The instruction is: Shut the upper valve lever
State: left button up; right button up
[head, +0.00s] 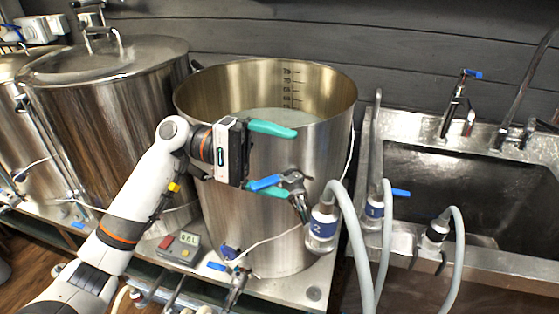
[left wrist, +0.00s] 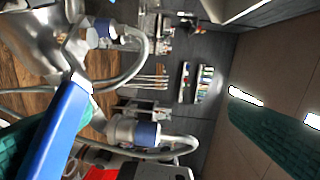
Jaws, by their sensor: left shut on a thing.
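The upper valve (head: 293,181) sits on the front wall of the open steel kettle (head: 225,222). Its blue lever (head: 265,183) points left from the valve body, roughly level. My left gripper (head: 292,163) is at the kettle's front with teal fingers, one above the lever and one below. The lever lies close along the lower finger; the upper finger appears well above it. In the left wrist view the blue lever (left wrist: 58,130) is large beside one green finger, with the other finger (left wrist: 265,135) at the right. My right gripper is not in view.
A hose coupling marked 2 (head: 322,228) hangs right of the valve, with grey hoses beside it. A lower valve (head: 237,284) and a small display box (head: 180,247) are below. A lidded kettle (head: 105,110) stands left, a sink (head: 470,185) right.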

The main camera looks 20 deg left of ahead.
pick_arm(q)
jog(key=shift+a+r, duration=0.25)
jog(key=shift+a, duration=0.6)
jog(key=shift+a+r, duration=0.25)
jog(key=shift+a, duration=0.6)
jog(key=shift+a+r, duration=0.25)
jog(key=shift+a, duration=2.5)
jog(key=shift+c, duration=0.5)
jog(key=shift+s+a, duration=0.25)
jog(key=shift+a, duration=0.7)
jog(key=c, duration=1.3)
jog(key=shift+w+a+f, duration=0.1)
jog(key=shift+a+f, duration=0.05)
jog(key=shift+a, duration=0.5)
jog(key=shift+w+a+f, duration=0.1)
jog(key=shift+a, duration=0.5)
jog(key=shift+d, duration=0.1)
